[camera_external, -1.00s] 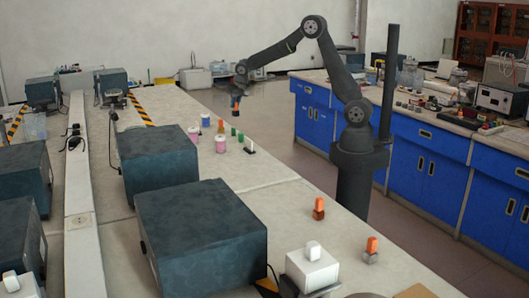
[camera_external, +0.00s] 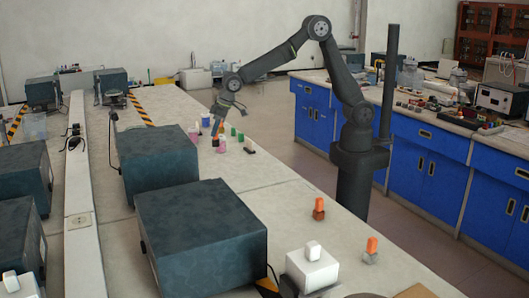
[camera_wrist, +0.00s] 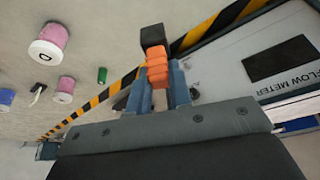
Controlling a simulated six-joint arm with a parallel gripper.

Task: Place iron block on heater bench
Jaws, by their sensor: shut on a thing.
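My gripper (camera_wrist: 166,84) is shut on the orange handle of a dark block (camera_wrist: 153,35), which looks like the iron block. In the wrist view the block sits beyond the fingertips and looks tilted. In the external view my gripper (camera_external: 220,120) is at the far end of the long bench, close to small coloured items, with the orange handle low in it. The height above the bench is hard to judge. No label marks a heater bench, so I cannot tell which thing it is.
Pink-filled containers (camera_wrist: 48,46) and a green cylinder (camera_wrist: 102,75) stand nearby. A white panel marked FLOW METER (camera_wrist: 248,80) lies beyond black-yellow tape (camera_wrist: 92,107). A brown block (camera_external: 319,213) and grey block (camera_external: 370,257) with orange handles stand near a white box (camera_external: 312,272).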

